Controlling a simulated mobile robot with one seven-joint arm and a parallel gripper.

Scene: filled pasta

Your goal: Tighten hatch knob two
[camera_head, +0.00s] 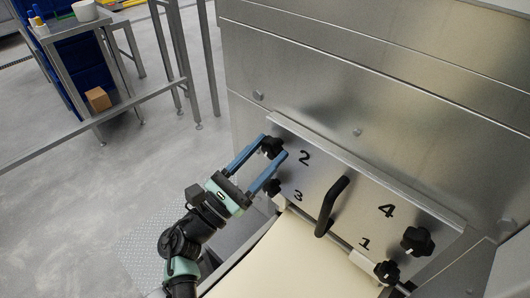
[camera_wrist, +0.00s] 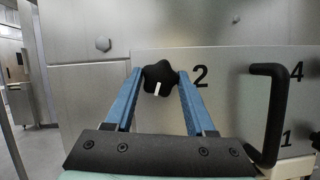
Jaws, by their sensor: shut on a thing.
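Hatch knob two (camera_head: 271,147) is a black lobed knob at the upper left of the metal hatch (camera_head: 330,165), beside the printed 2. In the wrist view the knob (camera_wrist: 159,77) shows a white mark pointing down. My gripper (camera_head: 273,155) has long blue fingers shut on the knob, one on each side. In the wrist view the fingertips of my gripper (camera_wrist: 160,76) touch its left and right edges. Knob three (camera_head: 272,188) is below, partly hidden by a finger.
A black handle (camera_head: 332,205) stands out from the hatch middle, right of my gripper. Knob four (camera_head: 417,241) and knob one (camera_head: 387,271) are at the right. A cream surface (camera_head: 290,262) lies below the hatch. A metal rail (camera_head: 95,123) crosses the left.

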